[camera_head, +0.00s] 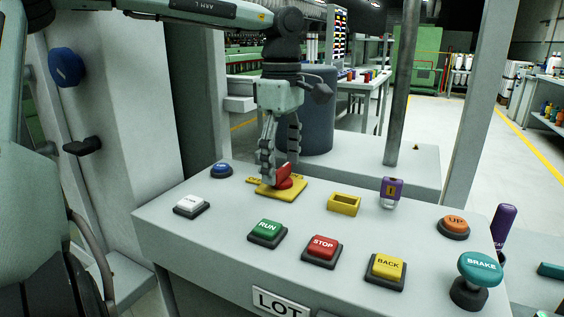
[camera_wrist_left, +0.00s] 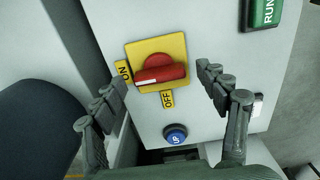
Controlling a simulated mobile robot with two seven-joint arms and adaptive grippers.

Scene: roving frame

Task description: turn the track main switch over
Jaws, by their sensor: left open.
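The track main switch (camera_head: 287,181) is a red turn handle on a yellow plate at the back left of the sloping grey console. In the left wrist view, the red handle (camera_wrist_left: 160,74) lies nearly crosswise, its white-marked end at the left by the ON label (camera_wrist_left: 124,73). The OFF label (camera_wrist_left: 167,98) is below the handle. My left gripper (camera_head: 280,164) is open and points down over the switch. In the wrist view its fingers (camera_wrist_left: 161,76) stand on either side of the handle, with visible gaps. Contact is not visible. My right gripper is out of view.
A blue button (camera_head: 221,170) sits close left of the switch, a white button (camera_head: 191,205) nearer. Green RUN (camera_head: 267,229), red STOP (camera_head: 322,246) and yellow BACK (camera_head: 387,267) buttons line the front. A yellow socket (camera_head: 344,204) and purple-topped item (camera_head: 391,190) are right of the switch.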

